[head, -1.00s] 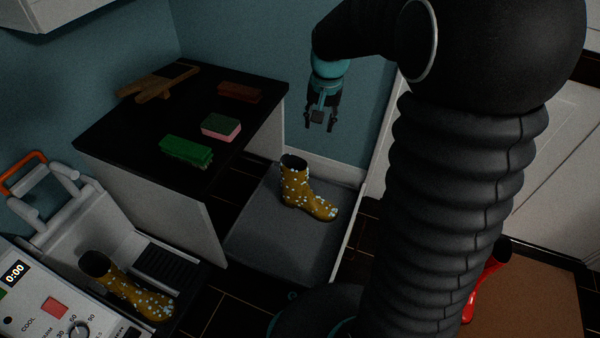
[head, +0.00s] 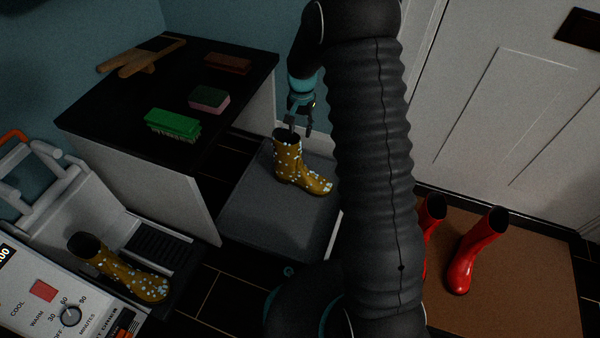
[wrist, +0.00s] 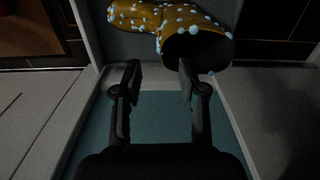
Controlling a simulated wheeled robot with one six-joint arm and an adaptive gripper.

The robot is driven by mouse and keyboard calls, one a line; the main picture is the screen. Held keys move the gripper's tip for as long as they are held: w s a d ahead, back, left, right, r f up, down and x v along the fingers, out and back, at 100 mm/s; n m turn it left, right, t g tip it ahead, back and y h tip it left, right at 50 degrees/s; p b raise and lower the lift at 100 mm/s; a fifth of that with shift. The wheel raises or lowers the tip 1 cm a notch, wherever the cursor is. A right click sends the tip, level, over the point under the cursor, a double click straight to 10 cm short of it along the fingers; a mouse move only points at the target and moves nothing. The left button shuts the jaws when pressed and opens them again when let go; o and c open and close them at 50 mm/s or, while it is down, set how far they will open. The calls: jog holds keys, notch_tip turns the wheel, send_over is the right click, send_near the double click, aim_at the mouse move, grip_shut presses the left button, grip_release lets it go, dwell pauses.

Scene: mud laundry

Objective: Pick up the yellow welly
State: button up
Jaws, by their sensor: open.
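A yellow welly with pale dots (head: 296,166) stands upright on a grey tray (head: 262,222), its toe to the right. A second yellow dotted welly (head: 118,270) stands at the lower left by the white machine. My gripper (head: 301,130) is open and empty, at the top of the tray welly's shaft, by its right rim. In the wrist view my gripper (wrist: 158,70) has its fingers apart, and the welly's dark opening (wrist: 197,50) is just beyond the right fingertip. I cannot tell whether that finger touches the rim.
A black-topped counter (head: 105,135) left of the tray holds a green brush (head: 172,124), a pink-and-green sponge (head: 209,101), a brown brush (head: 228,64) and wooden pieces (head: 140,58). Red wellies (head: 474,252) stand on a brown mat (head: 520,295) at right.

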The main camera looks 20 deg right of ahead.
aim_at(300, 141)
jog(key=shift+w+f+b, duration=0.15)
jog(key=shift+f+b, duration=0.2)
jog(key=shift+f, duration=1.75)
jog(key=shift+w+f+b, duration=0.1)
jog(key=shift+f+b, duration=0.2)
jog(key=shift+f, duration=1.8)
jog(key=shift+d, duration=0.1)
grip_shut()
jog(key=shift+r, duration=0.1)
